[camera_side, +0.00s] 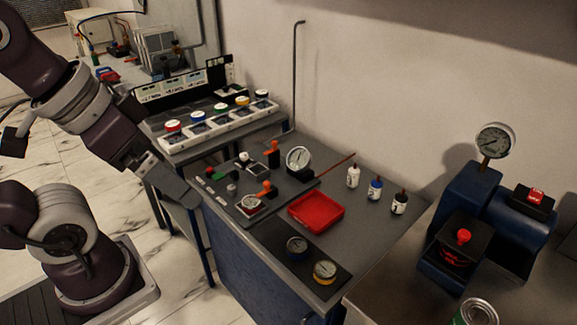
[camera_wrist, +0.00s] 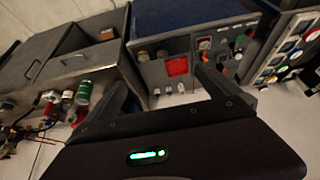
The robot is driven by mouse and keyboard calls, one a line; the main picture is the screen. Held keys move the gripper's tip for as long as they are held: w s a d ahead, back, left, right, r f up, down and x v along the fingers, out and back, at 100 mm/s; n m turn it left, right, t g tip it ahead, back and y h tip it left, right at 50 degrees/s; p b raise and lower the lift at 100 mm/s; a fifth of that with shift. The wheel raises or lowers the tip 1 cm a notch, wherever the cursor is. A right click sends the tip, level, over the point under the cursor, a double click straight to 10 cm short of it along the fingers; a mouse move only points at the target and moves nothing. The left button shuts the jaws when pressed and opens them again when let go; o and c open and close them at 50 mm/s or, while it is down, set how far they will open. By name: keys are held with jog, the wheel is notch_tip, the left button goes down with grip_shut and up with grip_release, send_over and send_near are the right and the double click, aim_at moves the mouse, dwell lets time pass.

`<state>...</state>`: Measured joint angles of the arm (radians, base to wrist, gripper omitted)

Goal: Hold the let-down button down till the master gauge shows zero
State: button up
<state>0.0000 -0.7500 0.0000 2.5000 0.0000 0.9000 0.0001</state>
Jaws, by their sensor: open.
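A large white dial gauge (camera_side: 298,158) stands upright at the back of the dark rig panel on the bench; its needle is too small to read. Another round gauge (camera_side: 495,139) stands on a blue unit at the right. I cannot tell which is the master gauge. Small green (camera_side: 221,168) and red (camera_side: 210,172) buttons sit at the panel's left edge, and a red mushroom button (camera_side: 463,236) tops a black box on the blue unit. No let-down label is readable. My gripper (camera_side: 185,195) is open and empty, left of the panel; its spread fingers show in the wrist view (camera_wrist: 165,85).
A red tray (camera_side: 316,211) lies on the bench, with two small gauges (camera_side: 311,260) on a dark mat in front. Three small bottles (camera_side: 375,189) stand behind. Orange-handled valves (camera_side: 267,188) rise from the panel. A rack of coloured caps (camera_side: 221,122) stands behind at left.

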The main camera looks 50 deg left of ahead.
jog(key=shift+c, duration=0.2)
dwell(0.3)
grip_shut()
dwell(1.5)
